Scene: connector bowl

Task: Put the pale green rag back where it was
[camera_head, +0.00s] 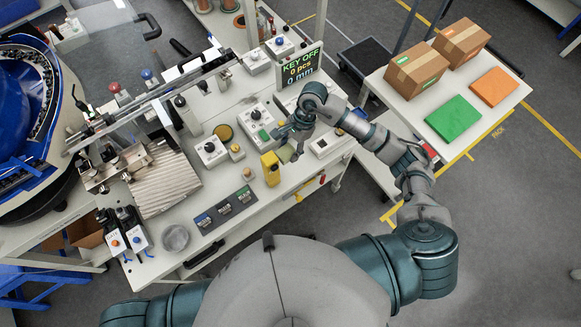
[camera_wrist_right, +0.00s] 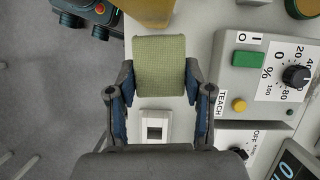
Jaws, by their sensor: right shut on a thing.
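The pale green rag (camera_wrist_right: 159,65) is between the fingers of my right gripper (camera_wrist_right: 158,85) in the right wrist view. The gripper is shut on it, and the rag extends out past the fingertips. In the head view my right gripper (camera_head: 284,138) is over the right part of the white workbench (camera_head: 222,178), and the rag (camera_head: 286,153) shows as a small pale patch beneath it. I cannot tell whether the rag touches the bench. My left gripper is not in view.
A yellow block-shaped object (camera_head: 271,170) stands close to the rag. A control box with a green button and black knob (camera_wrist_right: 270,70) is beside my gripper. A white box with a square face (camera_wrist_right: 155,125) lies below. A display (camera_head: 300,67) stands behind.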

